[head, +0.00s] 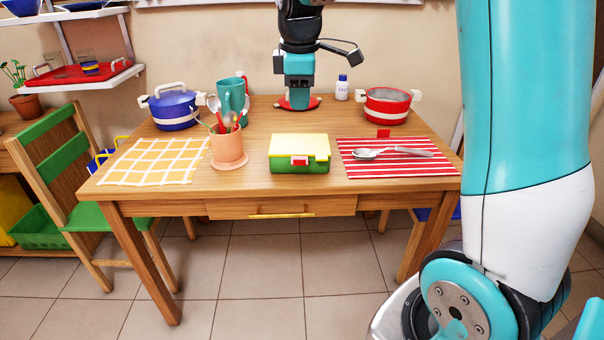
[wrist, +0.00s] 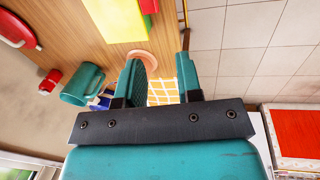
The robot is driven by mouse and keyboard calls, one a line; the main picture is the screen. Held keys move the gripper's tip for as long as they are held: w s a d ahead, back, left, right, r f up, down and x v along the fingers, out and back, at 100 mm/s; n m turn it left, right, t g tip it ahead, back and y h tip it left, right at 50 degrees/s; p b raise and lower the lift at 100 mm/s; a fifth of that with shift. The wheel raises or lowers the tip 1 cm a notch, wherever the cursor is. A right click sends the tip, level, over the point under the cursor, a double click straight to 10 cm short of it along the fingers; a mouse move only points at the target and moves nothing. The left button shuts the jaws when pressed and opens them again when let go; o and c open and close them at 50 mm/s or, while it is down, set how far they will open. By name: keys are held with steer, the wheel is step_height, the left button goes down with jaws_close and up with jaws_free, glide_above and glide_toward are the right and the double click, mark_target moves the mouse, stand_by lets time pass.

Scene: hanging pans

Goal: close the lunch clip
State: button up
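The lunch box (head: 299,150) stands near the front middle of the table, with a yellow lid lying down on a green base. In the wrist view, part of the yellow lid (wrist: 115,18) and a red bit (wrist: 148,6) show at the top edge. My gripper (head: 299,98) points down over the back of the table, behind the box and apart from it. In the wrist view my gripper (wrist: 160,75) has its two fingers apart with nothing between them.
Left of the box stand a terracotta utensil cup (head: 229,148), a teal pitcher (head: 231,98) and a blue pot (head: 174,110). A red pot (head: 387,106) and a white salt bottle (head: 342,88) stand at the back right. A striped mat (head: 398,167) with a spoon lies right of the box.

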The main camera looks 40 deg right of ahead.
mark_target(302, 159)
steer(key=w+d+f, duration=0.1)
steer(key=f, duration=0.4)
steer(key=w+f+b, duration=0.1)
steer(key=f, duration=0.5)
steer(key=w+d+f+b, duration=0.1)
steer(key=f, duration=0.5)
steer(key=shift+d, duration=0.3)
jaws_close()
